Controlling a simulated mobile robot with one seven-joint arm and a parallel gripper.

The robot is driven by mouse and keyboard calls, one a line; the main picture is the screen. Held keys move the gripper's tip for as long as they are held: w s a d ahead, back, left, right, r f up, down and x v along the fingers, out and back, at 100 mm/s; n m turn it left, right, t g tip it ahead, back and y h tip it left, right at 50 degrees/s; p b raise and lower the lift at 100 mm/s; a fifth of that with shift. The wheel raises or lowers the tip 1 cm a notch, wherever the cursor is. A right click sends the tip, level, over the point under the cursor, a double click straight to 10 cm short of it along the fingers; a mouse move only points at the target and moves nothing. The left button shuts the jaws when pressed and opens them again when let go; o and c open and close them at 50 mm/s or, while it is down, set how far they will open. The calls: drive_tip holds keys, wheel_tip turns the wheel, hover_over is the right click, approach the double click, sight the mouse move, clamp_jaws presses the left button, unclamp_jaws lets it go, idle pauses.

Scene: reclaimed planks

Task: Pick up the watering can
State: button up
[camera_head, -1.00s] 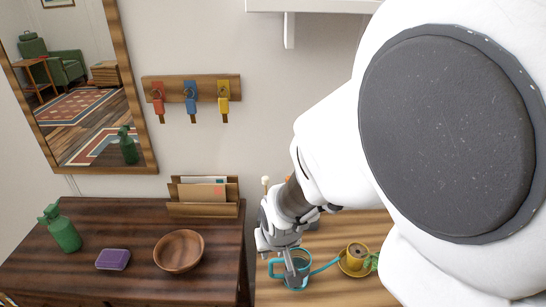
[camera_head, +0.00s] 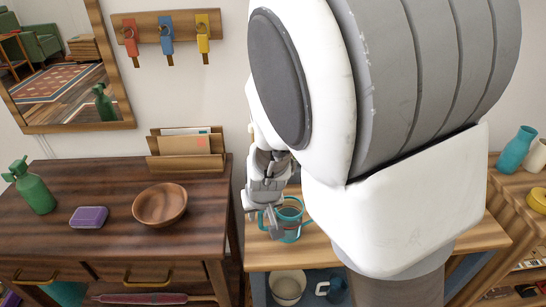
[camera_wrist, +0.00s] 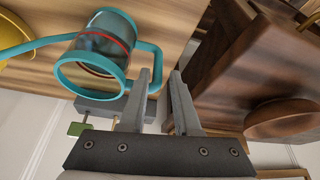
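The watering can (camera_head: 291,212) is teal-rimmed with a dark see-through body. It stands on the light wooden table, partly hidden by my arm. In the wrist view the can (camera_wrist: 93,72) shows a red band, a spout to the left and a teal loop handle to the right. My gripper (camera_head: 268,219) is at the can's left side. In the wrist view my gripper (camera_wrist: 162,76) has its fingers apart, with the outer part of the handle close to the left fingertip and seemingly between the tips. I see no grip on it.
A dark desk (camera_head: 110,235) at left holds a wooden bowl (camera_head: 160,204), purple box (camera_head: 89,217), green spray bottle (camera_head: 34,188) and letter rack (camera_head: 187,151). A yellow saucer (camera_wrist: 14,52) lies by the spout. A pot (camera_head: 288,287) stands below the table.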

sight(260, 220)
drive_tip(key=shift+b+x, duration=2)
drive_tip(key=shift+x, duration=0.8)
drive_tip(key=shift+d, duration=0.15)
drive_tip(key=shift+c, duration=0.2)
clamp_jaws()
